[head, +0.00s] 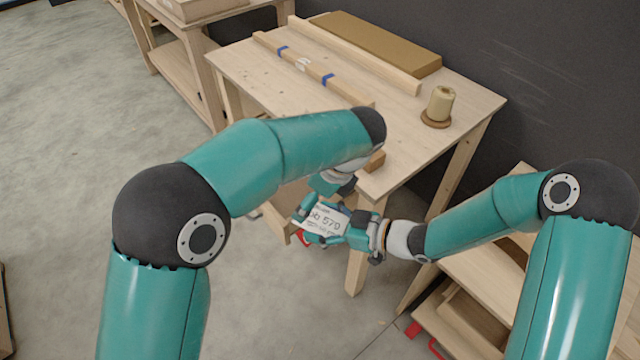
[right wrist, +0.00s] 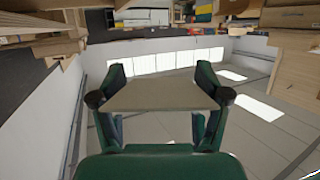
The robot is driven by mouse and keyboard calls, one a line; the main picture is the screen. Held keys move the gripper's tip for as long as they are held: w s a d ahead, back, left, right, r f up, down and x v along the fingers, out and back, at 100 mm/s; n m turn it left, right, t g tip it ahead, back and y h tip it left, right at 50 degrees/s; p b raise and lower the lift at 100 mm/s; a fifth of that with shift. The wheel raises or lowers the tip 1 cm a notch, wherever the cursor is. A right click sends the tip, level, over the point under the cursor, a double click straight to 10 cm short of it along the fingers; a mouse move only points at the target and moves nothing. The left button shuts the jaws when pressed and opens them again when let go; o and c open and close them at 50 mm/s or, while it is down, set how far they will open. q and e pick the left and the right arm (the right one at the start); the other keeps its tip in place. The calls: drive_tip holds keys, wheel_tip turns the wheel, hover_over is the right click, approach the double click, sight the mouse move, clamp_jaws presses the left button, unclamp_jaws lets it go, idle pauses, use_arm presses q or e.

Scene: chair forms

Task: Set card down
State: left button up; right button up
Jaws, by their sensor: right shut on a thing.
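A white card (head: 324,220) with dark printed text is held in front of the table, beyond its near edge, clear of the tabletop. My right gripper (head: 310,223) is shut on the card, with its teal fingers along the card's sides. In the right wrist view the card (right wrist: 160,95) looks like a flat grey-beige sheet between the two fingers of the right gripper (right wrist: 160,82). My left gripper (head: 335,184) is just above the card in the head view, mostly hidden behind its own arm, and its fingers cannot be made out.
The wooden table (head: 243,66) carries a long strip with blue tape (head: 305,65), a plank (head: 350,55), a brown slab (head: 375,45) and a spool (head: 439,105). A small wooden block (head: 376,160) lies at its near edge. The middle of the tabletop is clear.

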use_arm(q)
drive_tip(key=shift+x, duration=2.25)
drive_tip(key=c, duration=1)
drive_tip(key=shift+c, duration=0.5)
use_arm(e)
drive_tip(key=o, duration=0.8)
drive_tip(key=shift+s, duration=0.1)
drive_tip(key=shift+c, duration=0.2)
drive_tip(key=shift+d, duration=0.1)
